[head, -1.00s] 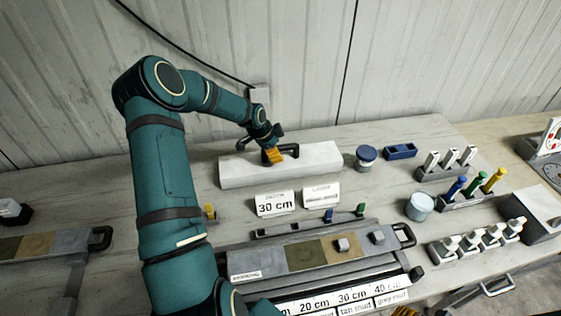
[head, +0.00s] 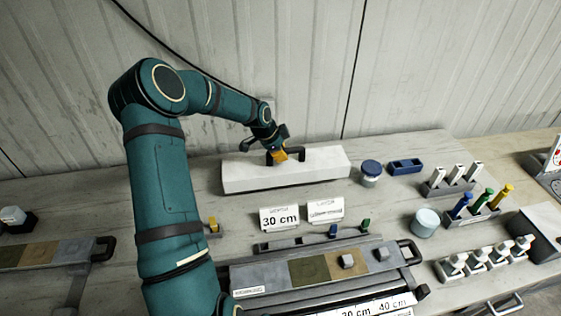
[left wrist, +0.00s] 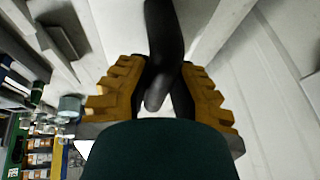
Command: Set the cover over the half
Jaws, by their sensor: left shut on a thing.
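The cover (head: 240,180) is a long white box with a dark handle on top, near the back of the bench by the wall. My left gripper (head: 279,156) has yellow fingers and is shut on the cover's handle. In the left wrist view the dark handle (left wrist: 163,45) runs between the fingers (left wrist: 158,92). The cover looks level and at bench height; I cannot tell whether it touches the bench. The half (head: 309,270), with grey, olive and tan segments, lies in a tray in front, partly behind my left arm. My right gripper is not in view.
Two label cards, one reading 30 cm (head: 279,218), and a rail with blue and green clips (head: 333,230) stand between the cover and the half. A blue-lidded jar (head: 371,173), a blue block (head: 405,166), marker racks and bottles are to the right.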

